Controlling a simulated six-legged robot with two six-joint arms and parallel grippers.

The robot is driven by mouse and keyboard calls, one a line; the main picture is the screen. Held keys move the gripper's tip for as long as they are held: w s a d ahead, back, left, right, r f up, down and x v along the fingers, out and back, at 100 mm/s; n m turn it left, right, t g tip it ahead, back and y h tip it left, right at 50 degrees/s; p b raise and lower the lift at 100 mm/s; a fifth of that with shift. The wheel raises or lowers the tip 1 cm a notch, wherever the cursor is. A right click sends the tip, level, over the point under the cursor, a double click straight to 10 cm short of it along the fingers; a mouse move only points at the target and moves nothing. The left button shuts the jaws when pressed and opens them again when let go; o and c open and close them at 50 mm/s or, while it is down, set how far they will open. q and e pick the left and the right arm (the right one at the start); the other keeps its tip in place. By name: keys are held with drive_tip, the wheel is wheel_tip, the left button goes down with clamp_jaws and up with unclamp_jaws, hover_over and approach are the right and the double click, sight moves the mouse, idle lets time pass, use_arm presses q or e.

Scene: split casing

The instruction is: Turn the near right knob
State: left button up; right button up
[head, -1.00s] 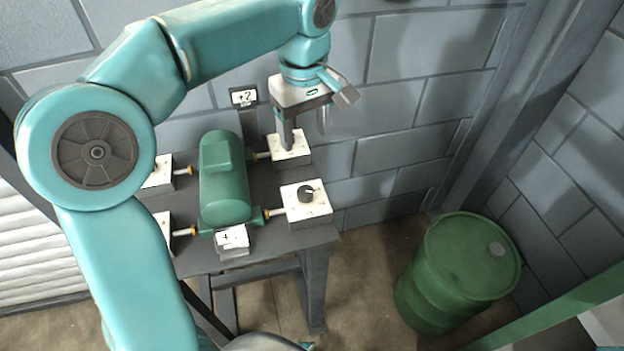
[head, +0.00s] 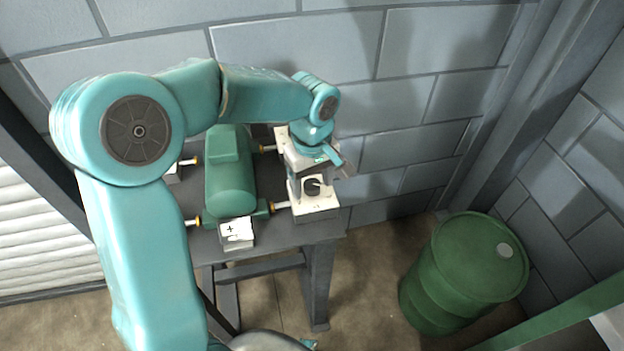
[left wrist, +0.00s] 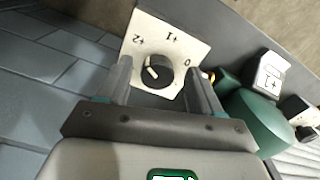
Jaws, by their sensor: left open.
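The near right knob (head: 312,187) is a round black dial with a white mark, on a white block (head: 318,206) at the right front of the table. In the left wrist view the knob (left wrist: 157,72) sits on a white plate (left wrist: 180,38) marked 0, +1 and +2. Its white mark points to the upper left of that picture, roughly towards +2. My left gripper (left wrist: 160,82) is open, with one finger on either side of the knob in that view. In the head view the left gripper (head: 310,178) is low at this block.
A green casing (head: 229,180) lies between the knob blocks on the grey table (head: 275,238). A card (head: 237,230) stands at its front and reads +1 in the left wrist view (left wrist: 268,75). A green barrel (head: 463,270) stands on the floor to the right.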

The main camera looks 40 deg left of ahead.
use_arm(q)
drive_tip(key=shift+w+f, duration=0.15)
drive_tip(key=shift+w, duration=0.05)
drive_tip(key=c, duration=1.1)
